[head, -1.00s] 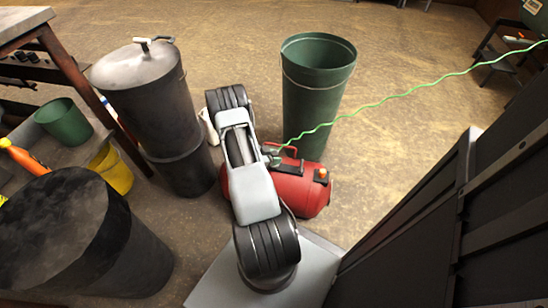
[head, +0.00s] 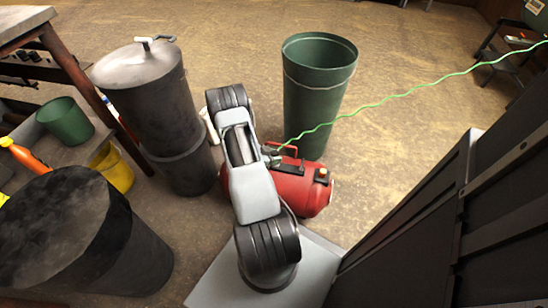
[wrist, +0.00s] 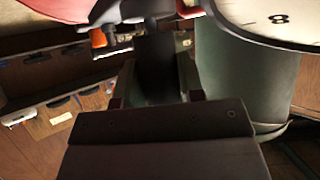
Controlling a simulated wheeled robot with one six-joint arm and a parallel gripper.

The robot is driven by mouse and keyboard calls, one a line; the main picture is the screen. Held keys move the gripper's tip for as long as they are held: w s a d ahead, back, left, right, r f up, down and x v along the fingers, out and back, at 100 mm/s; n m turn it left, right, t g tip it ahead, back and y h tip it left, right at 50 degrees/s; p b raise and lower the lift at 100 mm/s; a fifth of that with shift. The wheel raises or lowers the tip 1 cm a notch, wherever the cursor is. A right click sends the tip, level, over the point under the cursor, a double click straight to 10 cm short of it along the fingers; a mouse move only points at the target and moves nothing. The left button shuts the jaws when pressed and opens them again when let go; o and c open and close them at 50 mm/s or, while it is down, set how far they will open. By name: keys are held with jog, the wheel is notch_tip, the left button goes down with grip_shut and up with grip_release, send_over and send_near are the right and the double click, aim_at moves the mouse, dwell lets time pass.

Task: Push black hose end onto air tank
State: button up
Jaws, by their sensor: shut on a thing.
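The red air tank (head: 300,190) lies on the floor in the middle of the head view, partly hidden behind my arm. A thin green hose (head: 400,93) runs from the upper right down to my gripper (head: 274,156), just above the tank. In the wrist view my gripper (wrist: 157,85) is shut on a dark piece (wrist: 153,62), which I take to be the black hose end. Part of the red tank shows at the top left of the wrist view (wrist: 75,8). I cannot tell whether the hose end touches the tank's fitting.
A tall green bin (head: 316,105) stands right behind the tank. A dark lidded drum (head: 150,100) stands left of my arm, and another dark drum (head: 75,240) at front left. A dark panelled structure (head: 440,230) fills the right. The floor behind is open.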

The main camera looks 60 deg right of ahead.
jog(key=shift+f, duration=0.25)
jog(key=shift+r, duration=0.3)
jog(key=shift+r+p, duration=0.55)
jog(key=shift+r, duration=0.05)
jog(key=shift+f+b, duration=0.3)
jog(key=shift+f, duration=0.25)
dwell(1.7)
jog(key=shift+r+p, duration=0.4)
jog(key=shift+r, duration=0.1)
jog(key=shift+f+b, duration=0.55)
jog(key=shift+f, duration=0.25)
dwell(1.0)
jog(key=o, duration=0.7)
